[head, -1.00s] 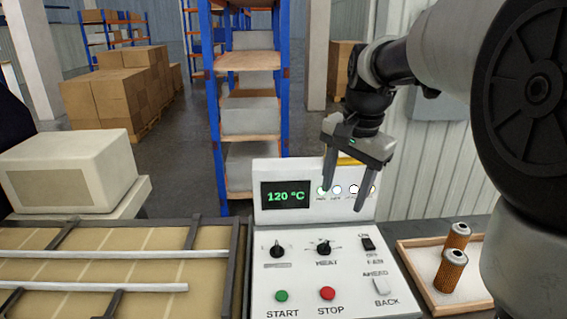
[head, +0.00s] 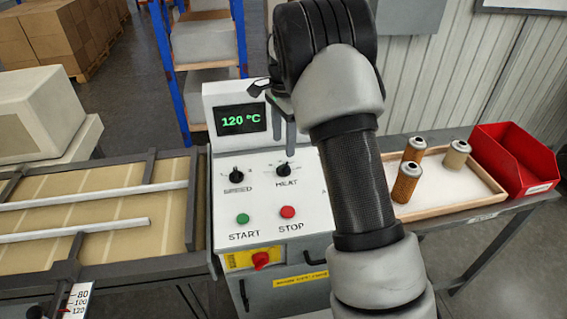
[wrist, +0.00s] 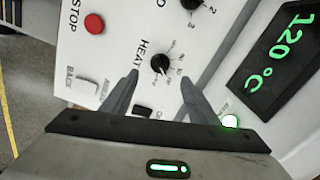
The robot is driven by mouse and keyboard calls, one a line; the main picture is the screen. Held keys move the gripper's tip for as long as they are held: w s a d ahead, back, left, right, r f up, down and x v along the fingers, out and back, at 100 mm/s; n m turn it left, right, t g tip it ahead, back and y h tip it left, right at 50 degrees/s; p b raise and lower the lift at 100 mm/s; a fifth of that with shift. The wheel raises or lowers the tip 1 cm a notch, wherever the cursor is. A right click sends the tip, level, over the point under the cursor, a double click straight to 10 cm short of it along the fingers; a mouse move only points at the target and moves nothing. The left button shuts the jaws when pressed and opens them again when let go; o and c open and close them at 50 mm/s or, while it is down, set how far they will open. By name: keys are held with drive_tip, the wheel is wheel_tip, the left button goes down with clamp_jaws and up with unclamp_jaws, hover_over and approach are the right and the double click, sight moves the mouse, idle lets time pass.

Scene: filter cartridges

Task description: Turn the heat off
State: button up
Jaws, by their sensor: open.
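The control panel (head: 262,207) stands in the middle of the head view. Its black HEAT knob (head: 283,169) sits right of the speed knob (head: 236,175), and the green display (head: 241,119) above reads 120 °C. In the wrist view the HEAT knob (wrist: 160,64) lies between and just beyond the two fingertips; its exact setting is too small to read. My gripper (wrist: 160,78) is open and empty, its fingers pointing at the panel. In the head view my arm hides most of the gripper and the panel's right side.
The green START button (head: 242,219) and red STOP button (head: 288,212) are below the knobs. A red knob (head: 260,259) is on the panel's front. A tray (head: 470,203) with filter cartridges and a red bin (head: 517,160) stand right; a conveyor (head: 100,240) lies left.

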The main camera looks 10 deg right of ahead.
sight(284, 165)
wheel_tip(284, 165, down, 9)
drive_tip(key=shift+f, duration=0.1)
idle(0.3)
drive_tip(key=c, duration=1)
drive_tip(key=shift+c, duration=0.2)
